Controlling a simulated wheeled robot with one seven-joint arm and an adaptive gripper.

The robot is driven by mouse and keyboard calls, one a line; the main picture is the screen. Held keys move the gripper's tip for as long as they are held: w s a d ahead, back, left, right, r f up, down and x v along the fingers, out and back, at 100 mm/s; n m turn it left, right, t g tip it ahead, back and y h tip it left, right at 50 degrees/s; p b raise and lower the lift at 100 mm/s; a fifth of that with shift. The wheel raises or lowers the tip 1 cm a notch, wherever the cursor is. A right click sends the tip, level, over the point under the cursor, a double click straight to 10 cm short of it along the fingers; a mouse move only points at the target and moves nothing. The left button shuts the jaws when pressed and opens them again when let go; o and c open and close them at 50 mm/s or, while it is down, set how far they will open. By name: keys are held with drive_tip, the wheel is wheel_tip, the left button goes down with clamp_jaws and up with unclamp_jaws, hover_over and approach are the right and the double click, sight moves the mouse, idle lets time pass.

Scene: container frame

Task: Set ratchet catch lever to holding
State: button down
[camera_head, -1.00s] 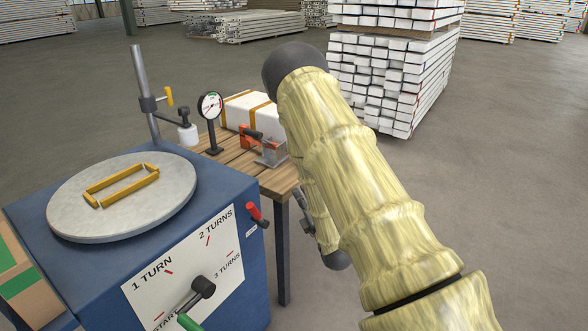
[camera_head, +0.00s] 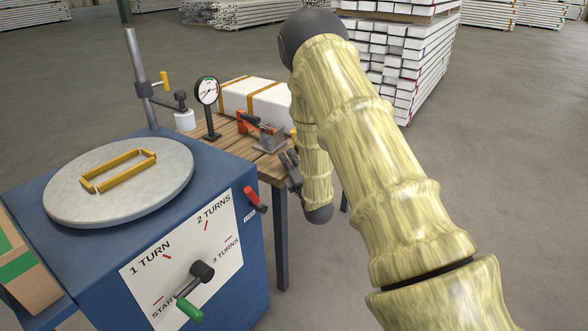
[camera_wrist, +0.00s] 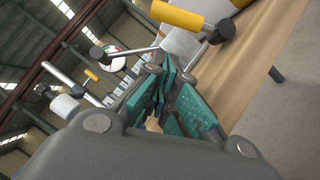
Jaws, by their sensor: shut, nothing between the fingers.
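A red-handled lever (camera_head: 254,199) sits on the right edge of the blue cabinet, above a small label I cannot read. A yellow handle (camera_wrist: 178,14) on a dark lever shows close up at the top of the wrist view; only a yellow bit of something (camera_head: 294,132) shows beside my arm in the head view. I cannot tell for sure which is the ratchet catch lever. My gripper (camera_head: 291,168) is by the table's right end, partly hidden by my arm. In the wrist view its teal-padded fingers (camera_wrist: 167,92) are shut and empty, below the yellow handle and apart from it.
The blue cabinet (camera_head: 105,258) carries a round turntable (camera_head: 60,205) and a green-handled crank (camera_head: 190,311). The wooden table (camera_head: 226,142) holds a dial gauge (camera_head: 207,91), an orange clamp-like device (camera_head: 250,118) and a strapped white block (camera_head: 238,96). Open floor lies to the right.

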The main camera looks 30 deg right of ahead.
drive_tip(key=shift+w+d+r, duration=0.4)
drive_tip(key=shift+w+d, duration=0.2)
drive_tip(key=shift+d, duration=0.2)
drive_tip(key=shift+w+d+r, duration=0.4)
drive_tip(key=shift+w+d, duration=0.2)
drive_tip(key=shift+d, duration=0.15)
